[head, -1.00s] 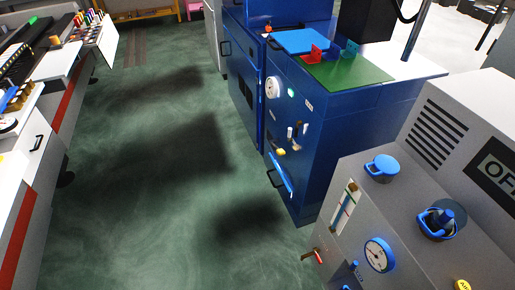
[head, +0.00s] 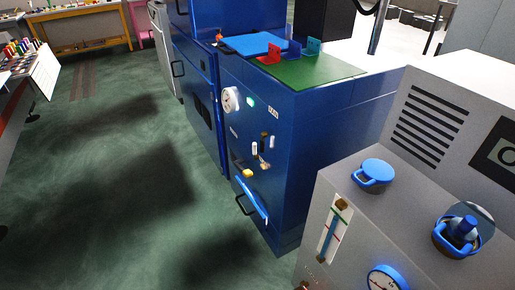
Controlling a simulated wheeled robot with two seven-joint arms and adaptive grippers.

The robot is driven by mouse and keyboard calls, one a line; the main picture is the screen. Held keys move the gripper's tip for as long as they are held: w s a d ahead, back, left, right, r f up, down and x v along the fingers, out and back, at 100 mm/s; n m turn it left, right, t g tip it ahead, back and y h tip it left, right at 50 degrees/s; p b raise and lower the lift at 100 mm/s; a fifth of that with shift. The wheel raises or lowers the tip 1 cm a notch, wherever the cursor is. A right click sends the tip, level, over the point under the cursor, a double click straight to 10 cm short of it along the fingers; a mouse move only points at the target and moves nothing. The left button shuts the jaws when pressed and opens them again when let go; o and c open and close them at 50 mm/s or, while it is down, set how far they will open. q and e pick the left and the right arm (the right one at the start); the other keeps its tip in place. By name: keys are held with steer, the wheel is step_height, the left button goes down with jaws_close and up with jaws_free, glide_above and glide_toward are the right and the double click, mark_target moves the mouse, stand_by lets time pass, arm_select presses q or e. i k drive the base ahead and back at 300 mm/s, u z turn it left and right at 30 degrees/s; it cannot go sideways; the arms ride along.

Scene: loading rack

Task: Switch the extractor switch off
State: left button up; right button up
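A blue cabinet (head: 315,140) stands in the middle of the view. Its front panel carries a white round dial (head: 231,98), a lit green lamp (head: 250,101) and a small label (head: 273,112). Lower down are several small levers or switches (head: 265,142), a yellow knob (head: 248,174) and a blue slanted handle (head: 253,198). I cannot tell which of these, if any, is the extractor switch; the labels are too small to read. Neither of my grippers is in view.
A grey machine (head: 420,190) fills the right foreground, with a blue cap (head: 373,175), a blue-handled fitting (head: 458,237) and a gauge (head: 384,281). A green mat (head: 310,72) lies on the blue cabinet. Green floor (head: 120,180) is clear on the left. A wooden table (head: 80,30) stands far back.

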mark_target(262, 145)
steer(key=k, duration=0.55)
steer(key=u, duration=0.45)
steer(key=i, duration=1.15)
steer(key=u, duration=0.4)
